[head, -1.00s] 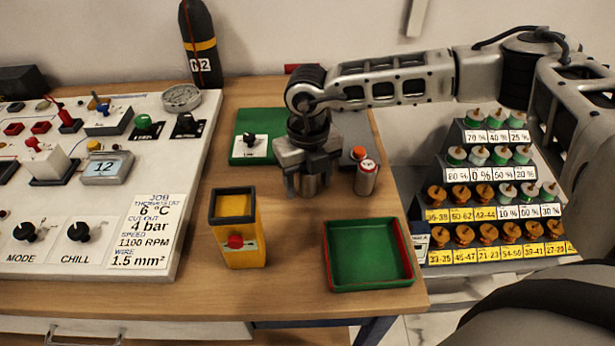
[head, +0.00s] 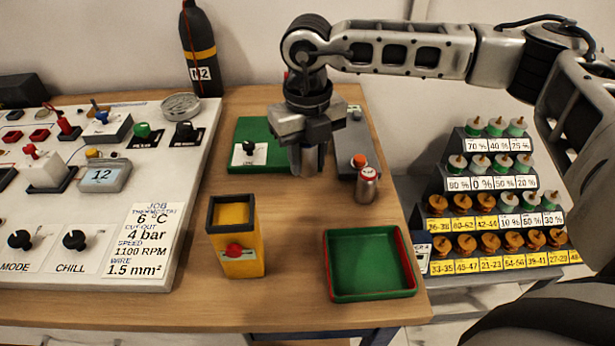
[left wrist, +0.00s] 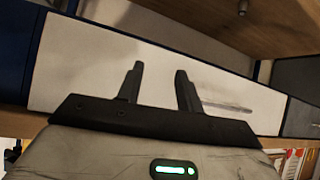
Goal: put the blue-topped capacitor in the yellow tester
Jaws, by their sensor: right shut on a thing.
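The yellow tester (head: 240,258) stands upright on the wooden table, with a dark-rimmed opening on top and a red knob on its front. My right gripper (head: 309,170) is above the table behind and right of the tester, pointing down. It is shut on a silver capacitor; the jaws hide most of it, and no blue top shows. Another silver capacitor with a red top (head: 367,187) stands on the table to the right of the gripper. My left gripper (left wrist: 158,82) shows only in the left wrist view, with its fingers apart and nothing between them.
A green tray (head: 370,262) with red edges lies right of the tester. A green plate with a knob (head: 248,150) and a grey box with an orange button (head: 359,160) lie behind. The control panel (head: 190,150) fills the left. A stepped rack (head: 447,185) stands right.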

